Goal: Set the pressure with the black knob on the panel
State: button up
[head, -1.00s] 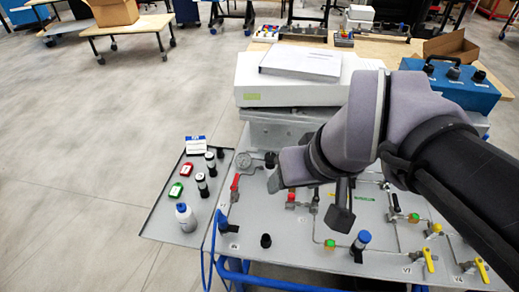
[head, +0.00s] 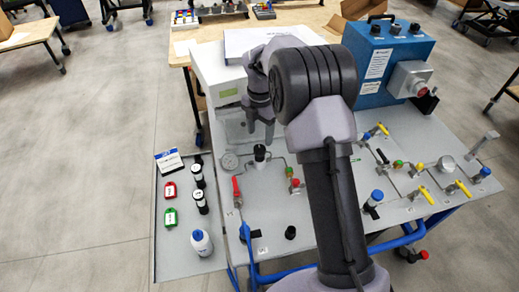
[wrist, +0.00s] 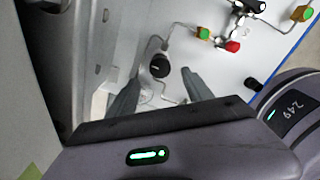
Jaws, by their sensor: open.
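In the wrist view the black knob (wrist: 159,66) shows as a dark round cap between and just beyond the fingertips. My gripper (head: 260,136) points down over the knob, its fingers apart and empty; in the head view the tips look close above it. The open gripper also shows in the wrist view (wrist: 160,77), with one finger on each side of the knob. I cannot tell the exact height gap.
A red-handled valve (head: 237,190) stands left of the knob. Green and red fittings (head: 292,178) with thin tubing stand right. A second black knob (head: 290,232) is near the front edge. A white box (head: 217,85) and a blue box (head: 388,62) stand behind.

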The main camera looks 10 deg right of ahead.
aim_at(260, 148)
notch_tip(260, 148, down, 6)
jog(key=shift+f+b, duration=0.2)
jog(key=shift+b, duration=0.65)
jog(key=shift+r, duration=0.1)
grip_shut()
